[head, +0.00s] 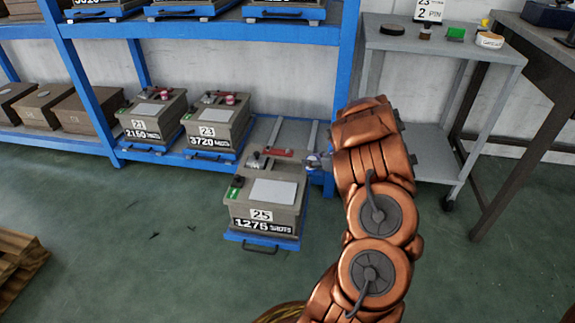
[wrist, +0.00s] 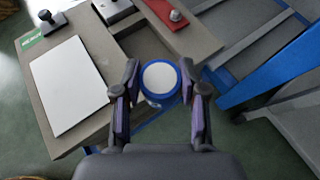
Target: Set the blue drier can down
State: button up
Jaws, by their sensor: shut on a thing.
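The blue drier can (wrist: 161,77) is round, with a blue rim and a white top. In the wrist view it sits between the two purple-padded fingers of my gripper (wrist: 160,92), which is shut on it. The can is beside the grey-brown mould box labelled 25 (wrist: 70,110), over a dark gap at its edge. I cannot tell whether its underside touches anything. In the head view my gripper (head: 320,161) is at the right rear of that box (head: 268,190), partly behind my arm; the can is not clearly visible there.
The box stands on a blue pulled-out tray (head: 262,240) in front of the blue shelf (head: 205,158). Boxes 21 (head: 150,118) and 23 (head: 217,120) stand to its left. A grey trolley (head: 440,52) is at right. The green floor in front is mostly clear.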

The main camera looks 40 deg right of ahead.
jog(key=w+a, duration=0.1)
jog(key=w, duration=0.2)
jog(key=w+b, duration=0.1)
jog(key=w, duration=0.2)
jog(key=w+a+f+b, duration=0.1)
jog(key=w, duration=0.2)
jog(key=shift+w+a, duration=0.2)
jog(key=shift+a, duration=0.15)
jog(key=shift+f+b, duration=0.95)
jog(key=shift+f, duration=0.7)
jog(key=shift+f, duration=0.25)
jog(key=o, duration=1.1)
jog(key=shift+r, duration=0.1)
jog(key=shift+o, duration=0.2)
